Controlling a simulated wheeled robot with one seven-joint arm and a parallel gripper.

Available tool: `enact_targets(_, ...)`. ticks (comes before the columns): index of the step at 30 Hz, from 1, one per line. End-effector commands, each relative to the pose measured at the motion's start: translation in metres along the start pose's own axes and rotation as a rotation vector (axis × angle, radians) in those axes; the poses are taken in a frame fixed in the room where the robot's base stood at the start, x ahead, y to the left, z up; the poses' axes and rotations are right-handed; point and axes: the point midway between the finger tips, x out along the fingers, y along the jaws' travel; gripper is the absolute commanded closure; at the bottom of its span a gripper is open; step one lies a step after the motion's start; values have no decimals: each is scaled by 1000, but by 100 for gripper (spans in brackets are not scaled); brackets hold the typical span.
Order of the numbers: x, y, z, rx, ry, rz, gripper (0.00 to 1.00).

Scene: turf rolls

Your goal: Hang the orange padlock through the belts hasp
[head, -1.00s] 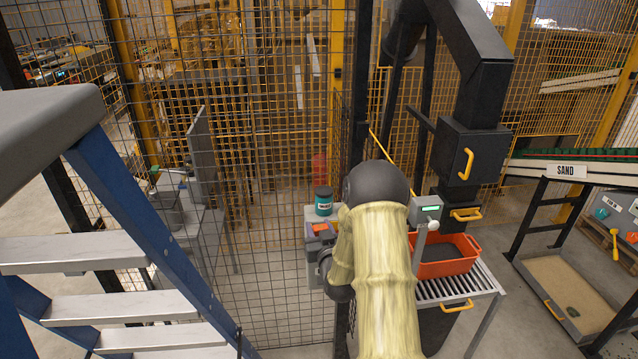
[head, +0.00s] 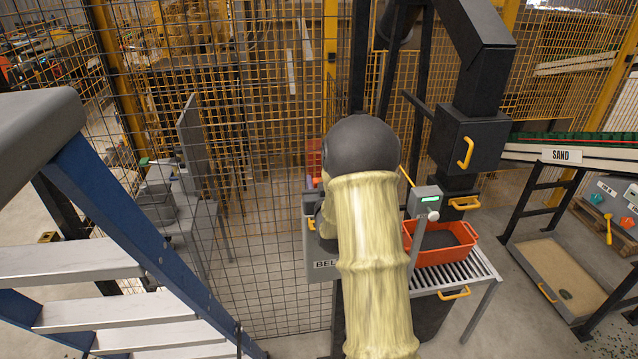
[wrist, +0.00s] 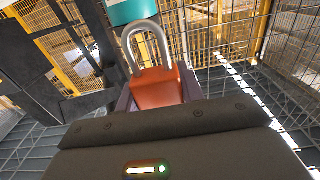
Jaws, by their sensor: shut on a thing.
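In the wrist view my gripper (wrist: 156,92) is shut on the orange padlock (wrist: 157,88). The padlock's grey shackle points up, away from the jaws, and looks closed. A teal can (wrist: 130,10) is just beyond the shackle; I cannot tell whether they touch. I cannot make out the hasp in either view.
A grey post with a green display (head: 427,199) stands close right of my arm. Beyond it an orange tray (head: 440,250) sits on a roller table (head: 470,272). A mesh fence (head: 265,250) is behind, and a blue ladder (head: 150,230) stands at left.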

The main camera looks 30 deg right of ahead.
Motion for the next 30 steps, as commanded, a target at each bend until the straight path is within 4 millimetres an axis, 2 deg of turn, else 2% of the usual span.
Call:
enact_targets(4, -1, 0, 2, 0, 4, 1, 87)
enact_targets(24, -1, -4, 53, 1, 2, -5, 87)
enact_targets(30, -1, -5, 58, 1, 2, -6, 87)
